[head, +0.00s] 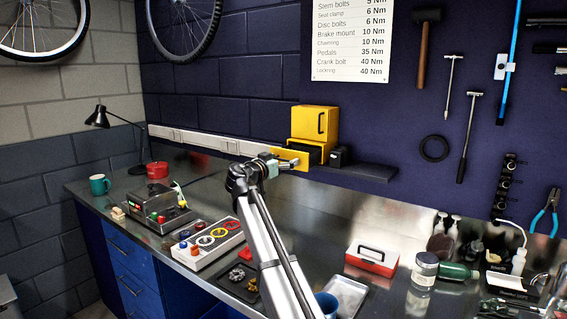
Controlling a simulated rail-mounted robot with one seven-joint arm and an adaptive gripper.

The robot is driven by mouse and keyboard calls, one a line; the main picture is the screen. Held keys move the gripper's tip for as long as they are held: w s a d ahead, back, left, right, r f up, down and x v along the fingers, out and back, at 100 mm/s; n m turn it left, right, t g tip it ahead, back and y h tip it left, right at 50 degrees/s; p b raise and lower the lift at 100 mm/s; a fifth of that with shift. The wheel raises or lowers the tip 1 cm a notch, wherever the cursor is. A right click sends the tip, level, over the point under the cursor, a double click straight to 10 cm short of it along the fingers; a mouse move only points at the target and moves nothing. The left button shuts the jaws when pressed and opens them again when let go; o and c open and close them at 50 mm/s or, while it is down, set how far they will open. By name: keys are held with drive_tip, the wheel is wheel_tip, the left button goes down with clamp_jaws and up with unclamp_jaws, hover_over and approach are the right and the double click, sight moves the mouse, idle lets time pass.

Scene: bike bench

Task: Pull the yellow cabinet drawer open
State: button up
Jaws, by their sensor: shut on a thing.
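The yellow cabinet (316,121) sits on a dark wall shelf at the back of the bench, with a black handle on its upper front. Its lower yellow drawer front (303,158) stands out from the cabinet body toward me and left, with a dark gap behind it, so the drawer is at least partly open. My gripper (289,164) is at the drawer front, shut on its handle; the fingers hide most of the handle.
A small black box (339,157) sits right of the cabinet on the shelf (372,172). The air before the drawer is clear except for my arm.

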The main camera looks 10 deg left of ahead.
drive_tip(key=o, duration=1.4)
drive_tip(key=shift+d, duration=0.2)
drive_tip(key=shift+c, duration=0.2)
drive_tip(key=v, duration=1.2)
drive_tip(key=shift+a, duration=0.1)
